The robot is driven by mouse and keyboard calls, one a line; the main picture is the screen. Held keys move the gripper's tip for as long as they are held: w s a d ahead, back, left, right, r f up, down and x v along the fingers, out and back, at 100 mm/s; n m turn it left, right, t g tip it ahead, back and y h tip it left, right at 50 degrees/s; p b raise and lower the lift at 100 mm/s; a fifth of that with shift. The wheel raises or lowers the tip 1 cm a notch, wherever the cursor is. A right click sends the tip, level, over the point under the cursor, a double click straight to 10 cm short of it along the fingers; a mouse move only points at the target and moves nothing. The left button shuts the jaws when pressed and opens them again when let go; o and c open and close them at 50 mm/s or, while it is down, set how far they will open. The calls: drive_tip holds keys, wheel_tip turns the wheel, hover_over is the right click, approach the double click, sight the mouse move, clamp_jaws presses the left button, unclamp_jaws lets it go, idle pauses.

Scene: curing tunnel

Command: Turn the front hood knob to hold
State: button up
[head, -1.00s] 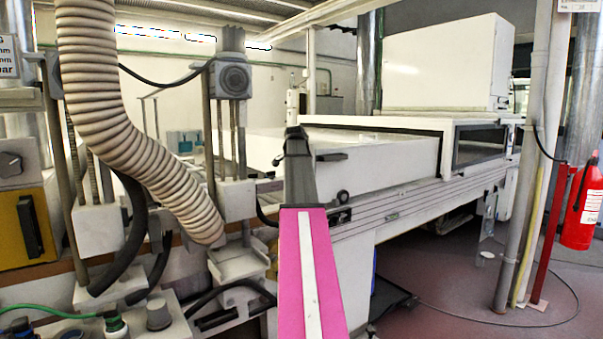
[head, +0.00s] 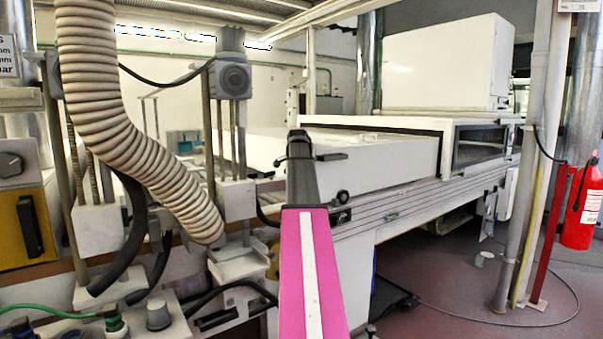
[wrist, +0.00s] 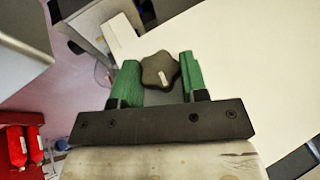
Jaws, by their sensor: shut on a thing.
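The front hood knob (wrist: 158,68) is a dark, lobed knob with a short pale mark, seen in the wrist view against the white hood (wrist: 235,55). My gripper (wrist: 160,78) has green finger pads, one on each side of the knob, and is shut on it. In the head view my gripper (head: 298,150) is at the white front hood (head: 385,165), above my pink arm link. The gripped knob cannot be made out there. The words around the knob are not readable.
A ribbed hose (head: 130,130) and upright posts stand at the left. A grey pole (head: 530,150) and a red fire extinguisher (head: 583,205) stand at the right. A white box (head: 440,65) sits on the tunnel behind. A cable lies on the open floor (head: 450,290).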

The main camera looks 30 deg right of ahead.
drive_tip(key=t, duration=0.3)
drive_tip(key=shift+s+f+m, duration=0.15)
drive_tip(key=shift+s+m, duration=0.1)
drive_tip(key=shift+m, duration=0.15)
drive_tip(key=shift+t, duration=0.6)
drive_tip(key=o, duration=0.9)
drive_tip(key=v, duration=1)
drive_tip(key=shift+s+a, duration=0.15)
drive_tip(key=shift+s, duration=0.2)
